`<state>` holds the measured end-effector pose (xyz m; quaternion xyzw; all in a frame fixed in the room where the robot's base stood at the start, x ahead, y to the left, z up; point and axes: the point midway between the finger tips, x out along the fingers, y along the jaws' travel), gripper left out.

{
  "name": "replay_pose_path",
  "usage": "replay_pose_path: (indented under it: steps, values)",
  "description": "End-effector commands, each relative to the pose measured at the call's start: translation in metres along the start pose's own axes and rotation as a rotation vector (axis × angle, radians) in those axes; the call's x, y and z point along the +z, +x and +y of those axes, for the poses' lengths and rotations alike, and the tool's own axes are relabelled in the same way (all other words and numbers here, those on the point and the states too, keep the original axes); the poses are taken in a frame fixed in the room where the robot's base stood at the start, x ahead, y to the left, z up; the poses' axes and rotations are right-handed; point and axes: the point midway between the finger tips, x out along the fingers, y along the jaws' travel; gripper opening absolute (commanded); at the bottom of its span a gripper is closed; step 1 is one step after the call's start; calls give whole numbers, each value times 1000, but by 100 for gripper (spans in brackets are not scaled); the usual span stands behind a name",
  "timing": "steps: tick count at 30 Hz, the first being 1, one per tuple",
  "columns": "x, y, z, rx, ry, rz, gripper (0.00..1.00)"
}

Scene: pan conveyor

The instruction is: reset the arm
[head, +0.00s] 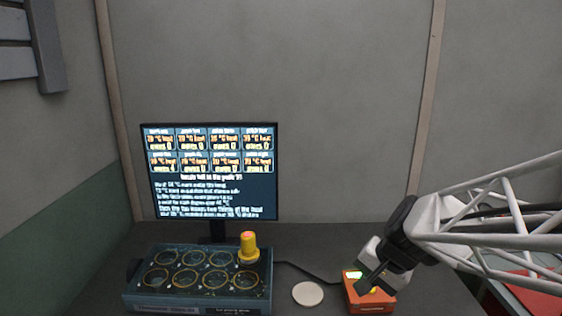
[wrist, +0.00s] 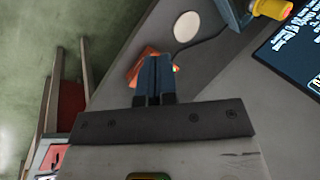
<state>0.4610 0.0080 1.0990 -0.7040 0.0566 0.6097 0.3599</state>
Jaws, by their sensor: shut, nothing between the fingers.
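My gripper (head: 367,277) is at the right of the head view, over an orange box (head: 371,301) on the table. In the wrist view my gripper (wrist: 155,62) has its two dark fingers together with nothing between them. The orange box (wrist: 141,60) shows behind the fingertips and is partly hidden by them. I cannot tell whether the fingers touch the box. My arm reaches in from the right edge of the head view.
A blue-grey panel (head: 140,297) with several round wells stands at the left, with a yellow knob (head: 249,249) at its back right. A monitor (head: 209,172) with text stands behind it. A white disc (head: 308,293) lies between panel and box. A red surface (head: 540,297) shows at right.

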Motion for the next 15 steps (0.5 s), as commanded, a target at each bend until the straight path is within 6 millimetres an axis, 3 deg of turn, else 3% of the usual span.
replay_pose_path:
  steps: [1,6,15]
  values:
    - [16,-11,3,31,-74,10,0]
    - [62,-38,24,161,-310,36,0]
    - [106,-71,60,339,-585,82,0]
